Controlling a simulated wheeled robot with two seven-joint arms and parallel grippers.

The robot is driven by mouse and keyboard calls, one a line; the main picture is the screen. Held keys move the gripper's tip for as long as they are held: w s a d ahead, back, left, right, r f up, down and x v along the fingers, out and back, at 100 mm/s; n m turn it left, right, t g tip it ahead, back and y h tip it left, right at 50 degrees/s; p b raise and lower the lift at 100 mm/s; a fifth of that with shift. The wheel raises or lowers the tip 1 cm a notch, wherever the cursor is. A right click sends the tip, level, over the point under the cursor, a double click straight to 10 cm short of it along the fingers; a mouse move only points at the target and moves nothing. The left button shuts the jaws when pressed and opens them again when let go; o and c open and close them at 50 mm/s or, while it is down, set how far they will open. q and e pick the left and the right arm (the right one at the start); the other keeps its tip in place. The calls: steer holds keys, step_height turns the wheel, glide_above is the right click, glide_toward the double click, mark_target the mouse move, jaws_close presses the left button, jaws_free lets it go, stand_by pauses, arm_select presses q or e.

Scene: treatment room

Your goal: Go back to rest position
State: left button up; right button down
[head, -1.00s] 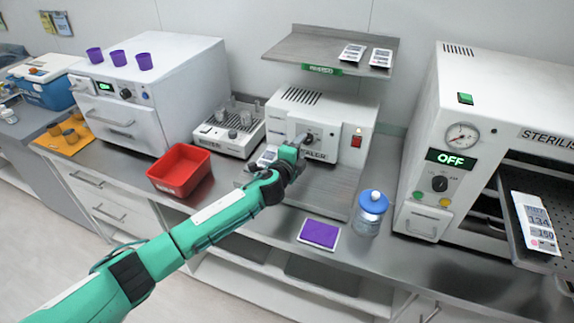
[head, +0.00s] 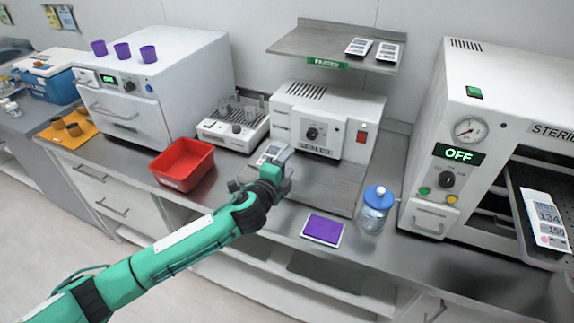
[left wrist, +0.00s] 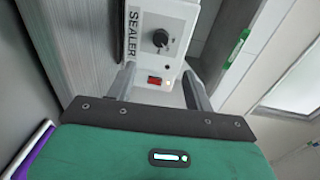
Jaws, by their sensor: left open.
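My left gripper (head: 279,160) is in front of the white sealer (head: 328,112), above the counter and apart from the sealer's front. In the left wrist view its two grey fingers (left wrist: 158,88) are spread with nothing between them. The sealer (left wrist: 180,25) shows beyond them, with its dark knob and red switch. My right gripper is not in view.
A red bin (head: 183,163) stands left of my arm. The steriliser (head: 455,150) has a tray (head: 525,215) pulled out. A shelf (head: 320,42) hangs above the sealer.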

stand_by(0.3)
